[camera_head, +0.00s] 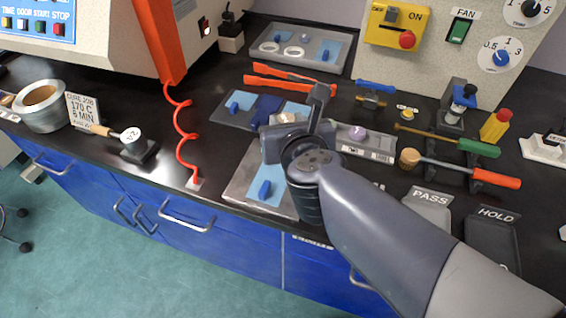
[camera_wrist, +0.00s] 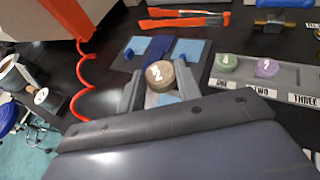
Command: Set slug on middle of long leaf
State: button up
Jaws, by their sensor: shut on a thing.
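A round tan slug (camera_wrist: 159,74) marked with a white 2 sits between the two fingers of my gripper (camera_wrist: 160,82) in the wrist view. My gripper is shut on it. A light-blue leaf (camera_wrist: 166,99) shows between the fingers, just below the slug in the picture. In the head view, a light-blue leaf (camera_head: 278,172) with a blue tab (camera_head: 264,189) lies on a grey plate (camera_head: 238,186) beside my gripper. My wrist covers part of that plate and hides the slug there. I cannot tell whether the slug touches a leaf.
Behind is another plate (camera_head: 232,110) with light-blue sheets and blue tabs. A rack (camera_wrist: 295,75) to the right holds a green slug (camera_wrist: 228,62) and a purple slug (camera_wrist: 266,67). Orange-handled tongs (camera_head: 290,80) lie behind. PASS (camera_head: 430,197) and HOLD (camera_head: 495,215) trays are at right.

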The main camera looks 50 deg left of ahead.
jog(key=shift+n, duration=0.3)
jog(key=f+b, duration=0.2)
jog(key=s+f+b, duration=0.1)
jog(key=f+b, duration=0.1)
jog(key=f, duration=0.1)
jog(key=shift+s+a+f+b, duration=0.15)
jog(key=shift+f+b, duration=0.05)
jog(key=shift+b, duration=0.1)
jog(key=shift+g, duration=0.3)
jog(key=shift+f+b, duration=1.8)
jog(key=shift+f, duration=0.5)
jog(key=shift+f, duration=0.2)
jog(key=o, duration=0.9)
jog(key=shift+o, duration=0.2)
